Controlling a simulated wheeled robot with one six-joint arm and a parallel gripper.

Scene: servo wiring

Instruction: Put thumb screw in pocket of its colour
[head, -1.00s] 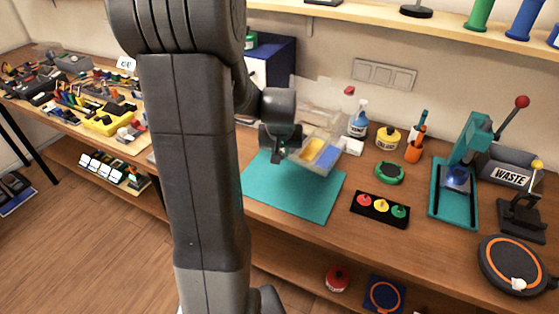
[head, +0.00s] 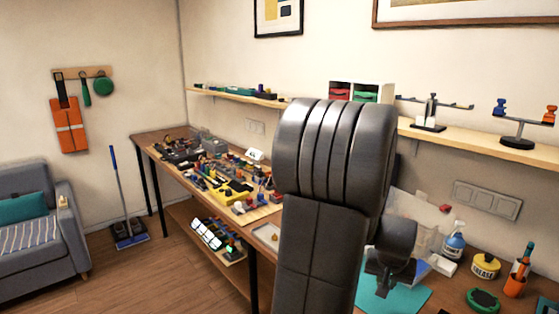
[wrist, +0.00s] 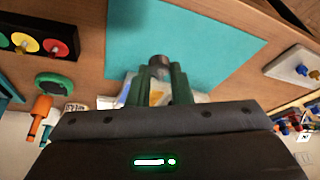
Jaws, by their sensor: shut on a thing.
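My gripper (wrist: 162,88) is shut on a small dark, grey-brown cylindrical thing (wrist: 160,64), whose tip shows between the green fingers. I cannot tell its colour clearly or confirm that it is the thumb screw. Behind the fingers, partly hidden, is a clear box with yellow and blue pockets (wrist: 156,98). In the head view my gripper (head: 391,283) is dark and mostly hidden by my arm, over the teal mat (head: 402,299). In the wrist view the teal mat (wrist: 205,40) lies beyond the fingertips.
A black block (wrist: 62,32) with red, yellow and green round tops is at left in the wrist view. A spray bottle (head: 454,240), a yellow tub (head: 485,267) and a green ring (head: 482,299) stand on the bench.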

